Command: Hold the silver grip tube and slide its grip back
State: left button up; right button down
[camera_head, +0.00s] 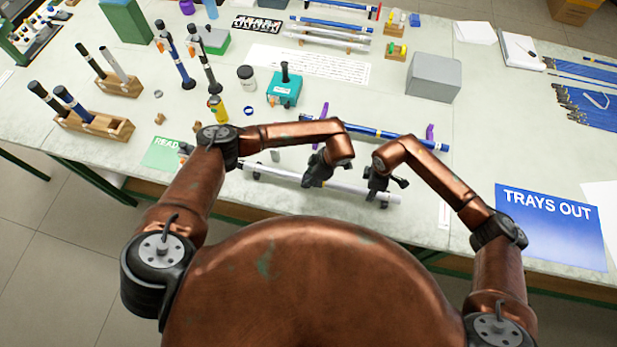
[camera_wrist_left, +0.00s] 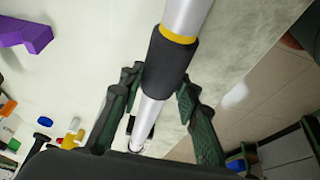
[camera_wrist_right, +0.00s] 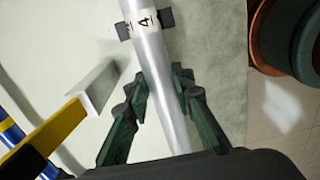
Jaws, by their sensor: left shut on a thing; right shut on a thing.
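The silver grip tube (camera_head: 284,176) lies along the front edge of the bench. My left gripper (camera_head: 316,182) is around it near its middle; in the left wrist view its fingers (camera_wrist_left: 162,85) are shut on the tube's black grip (camera_wrist_left: 170,62). A yellow ring (camera_wrist_left: 178,36) sits at the grip's end. My right gripper (camera_head: 376,188) is shut on the tube nearer its right end; in the right wrist view its fingers (camera_wrist_right: 162,80) flank bare silver tube (camera_wrist_right: 153,52). A label "4" (camera_wrist_right: 144,20) marks the tube beside a dark support (camera_wrist_right: 166,18).
A blue tube (camera_head: 390,134) rests on purple holders (camera_head: 430,132) just behind. A teal box (camera_head: 284,92), a yellow bottle (camera_head: 217,108) and a grey box (camera_head: 433,77) stand further back. The blue "TRAYS OUT" sheet (camera_head: 550,228) lies at right.

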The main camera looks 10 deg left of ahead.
aim_at(271, 169)
pick_arm(q)
grip_shut()
jog(key=a, duration=1.4)
jog(key=shift+a, duration=0.3)
pick_arm(e)
jog(key=shift+d, duration=0.1)
pick_arm(q)
jog(key=o, duration=0.8)
grip_release()
jog(key=o, duration=0.4)
jog(key=shift+d, duration=0.1)
jog(key=shift+c, duration=0.2)
jog(key=v, duration=1.2)
